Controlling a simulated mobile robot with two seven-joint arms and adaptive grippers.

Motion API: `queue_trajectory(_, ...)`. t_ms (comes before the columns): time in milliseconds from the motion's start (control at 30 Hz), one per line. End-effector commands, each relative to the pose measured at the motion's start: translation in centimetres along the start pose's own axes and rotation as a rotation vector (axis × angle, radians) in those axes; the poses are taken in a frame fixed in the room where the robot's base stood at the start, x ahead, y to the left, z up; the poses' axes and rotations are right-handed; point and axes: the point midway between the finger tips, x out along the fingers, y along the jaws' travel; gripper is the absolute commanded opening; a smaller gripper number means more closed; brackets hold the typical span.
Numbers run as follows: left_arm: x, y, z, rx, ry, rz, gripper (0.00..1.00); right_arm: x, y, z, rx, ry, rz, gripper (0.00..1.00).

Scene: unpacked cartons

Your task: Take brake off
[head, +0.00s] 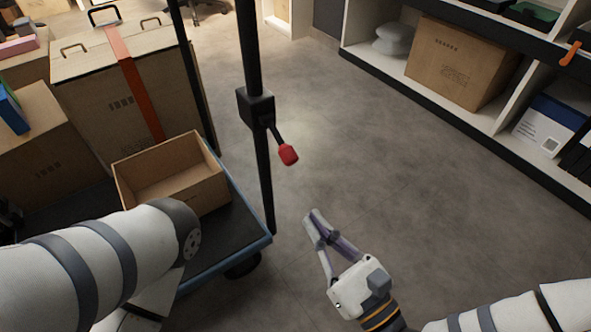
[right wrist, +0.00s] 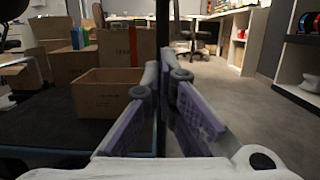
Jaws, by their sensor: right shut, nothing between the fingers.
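The brake is a short black lever with a red knob (head: 288,154), fixed by a black block (head: 256,106) to the upright post (head: 263,185) of the cart. The lever slants down to the right. My right gripper (head: 314,216) is shut and empty, below and a little right of the red knob in the head view, apart from it. In the right wrist view the shut fingers (right wrist: 167,78) stand in front of the post (right wrist: 162,20); I cannot make out the red knob there. My left arm comes in at the lower left, and its fingers are not in view.
The cart's deck (head: 238,222) carries an open empty carton (head: 172,172), a large carton with an orange strap (head: 100,85) and other boxes. Shelving (head: 375,62) with a carton (head: 462,62) stands at the right. The floor (head: 400,165) between is clear.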

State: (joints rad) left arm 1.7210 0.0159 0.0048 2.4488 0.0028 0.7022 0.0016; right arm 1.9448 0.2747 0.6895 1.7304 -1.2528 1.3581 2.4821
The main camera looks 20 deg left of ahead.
Motion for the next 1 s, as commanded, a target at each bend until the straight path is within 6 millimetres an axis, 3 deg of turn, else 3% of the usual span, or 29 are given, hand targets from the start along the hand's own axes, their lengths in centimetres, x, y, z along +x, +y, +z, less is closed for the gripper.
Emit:
queue_trajectory(233,0.1,0.0,-0.1,0.0,-0.002,0.0,0.4,1.2,0.1,-0.1,-0.001,0.001,0.002,0.0)
queue_trajectory(667,1.0,-0.1,-0.3,0.003,-0.024,-0.001,0.4,10.3,0.1,-0.2,-0.002,0.002,0.001,0.0)
queue_trajectory(800,-0.1,0.0,0.1,0.0,0.002,0.0,0.4,9.3,0.0,2.7,-0.004,0.001,0.0,0.0)
queue_trajectory(1000,-0.4,0.0,0.1,-0.001,0.011,0.001,0.4,8.7,0.0,3.7,-0.003,0.003,0.0,0.0)
